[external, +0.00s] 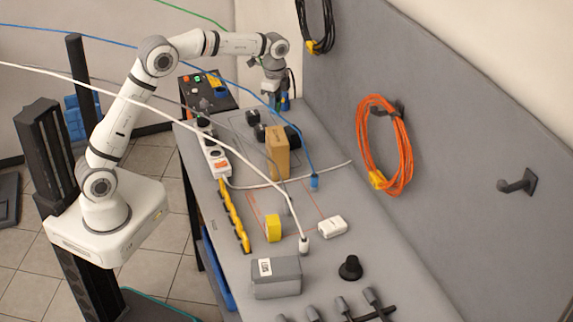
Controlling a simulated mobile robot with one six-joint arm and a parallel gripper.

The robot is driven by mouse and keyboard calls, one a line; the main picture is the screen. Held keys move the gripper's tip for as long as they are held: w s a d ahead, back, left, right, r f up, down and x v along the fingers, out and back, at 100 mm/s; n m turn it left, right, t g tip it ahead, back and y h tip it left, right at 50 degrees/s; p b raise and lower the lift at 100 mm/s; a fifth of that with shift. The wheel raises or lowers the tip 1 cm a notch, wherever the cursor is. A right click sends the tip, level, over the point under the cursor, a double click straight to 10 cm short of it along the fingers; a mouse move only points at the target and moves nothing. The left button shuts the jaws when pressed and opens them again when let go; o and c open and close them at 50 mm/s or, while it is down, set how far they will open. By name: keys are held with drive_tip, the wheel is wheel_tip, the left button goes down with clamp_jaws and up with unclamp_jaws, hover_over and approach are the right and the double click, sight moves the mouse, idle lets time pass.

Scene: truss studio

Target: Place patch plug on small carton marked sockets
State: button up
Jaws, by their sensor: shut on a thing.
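My gripper (280,103) is over the far end of the grey bench, pointing down. It is shut on a small blue thing; at this size I cannot tell whether that is the patch plug. A blue plug (314,182) on a blue cable lies on the bench towards the wall, apart from my gripper. A brown carton (278,153) stands upright on the bench, nearer the camera than my gripper. A grey box (276,278) with a white label sits at the near end. I cannot read either one for the word sockets.
A white power strip (215,160) and a yellow bar (234,215) line the left edge. A white plug (304,245), yellow block (273,228), white box (333,226) and black knob (350,268) stand nearer. Loose cables cross the bench. Orange cable (385,145) hangs on the wall.

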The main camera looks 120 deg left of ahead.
drive_tip(key=shift+s+a+r, duration=0.15)
drive_tip(key=shift+a+r, duration=0.5)
drive_tip(key=p, duration=0.2)
hover_over(277, 135)
wheel_tip(277, 135, down, 10)
drive_tip(key=shift+r, duration=0.15)
drive_tip(key=o, duration=1)
wheel_tip(277, 135, up, 12)
drive_tip(key=shift+r+b, duration=0.1)
drive_tip(key=shift+b, duration=0.65)
